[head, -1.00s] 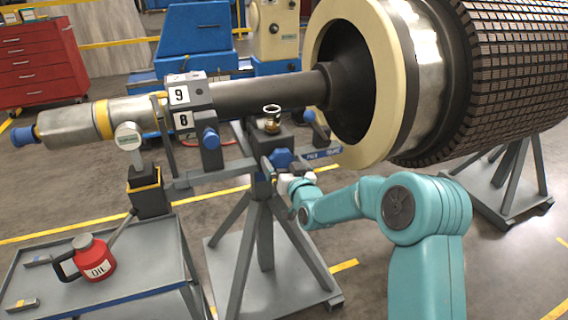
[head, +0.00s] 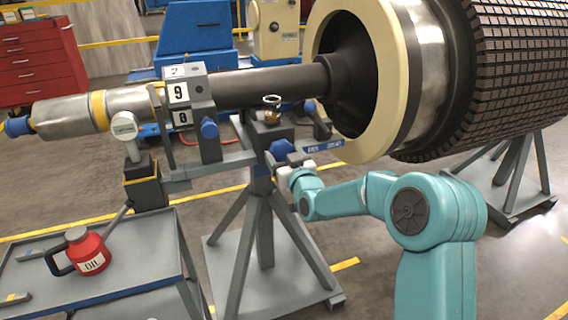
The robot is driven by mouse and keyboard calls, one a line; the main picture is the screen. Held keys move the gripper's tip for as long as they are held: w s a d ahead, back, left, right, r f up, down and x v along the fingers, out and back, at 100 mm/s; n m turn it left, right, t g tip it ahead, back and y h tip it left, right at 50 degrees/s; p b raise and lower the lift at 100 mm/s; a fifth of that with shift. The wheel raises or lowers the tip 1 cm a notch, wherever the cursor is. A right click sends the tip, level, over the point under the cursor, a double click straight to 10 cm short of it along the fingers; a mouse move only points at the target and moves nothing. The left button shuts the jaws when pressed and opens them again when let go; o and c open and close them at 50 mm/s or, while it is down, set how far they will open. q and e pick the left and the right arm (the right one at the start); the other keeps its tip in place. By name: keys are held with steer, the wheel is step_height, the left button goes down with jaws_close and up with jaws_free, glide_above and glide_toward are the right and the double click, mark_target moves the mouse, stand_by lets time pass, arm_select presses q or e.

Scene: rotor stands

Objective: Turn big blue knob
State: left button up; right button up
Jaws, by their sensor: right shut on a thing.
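The big blue knob (head: 281,149) sits on the front of the grey rotor stand (head: 262,215), below a small oil cup (head: 272,108). My right gripper (head: 286,160) is at the knob, reaching it from the lower right, and is shut on it. The fingertips are small here and partly hidden against the knob and stand. My teal right arm comes in from the lower right. My left gripper is not in view.
The rotor shaft (head: 265,87) and cream ring (head: 402,90) are above my arm. A cart (head: 150,255) with a red oil can (head: 88,250) stands lower left.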

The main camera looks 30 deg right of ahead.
steer(key=n+b, duration=0.3)
steer(key=shift+f, duration=0.2)
steer(key=shift+a+r+n+b, duration=0.15)
steer(key=shift+n+b, duration=0.6)
steer(key=shift+n, duration=0.65)
steer(key=o, duration=1)
steer(key=shift+o, duration=0.2)
steer(key=v, duration=1.6)
steer(key=shift+b, duration=0.3)
steer(key=shift+s, duration=0.15)
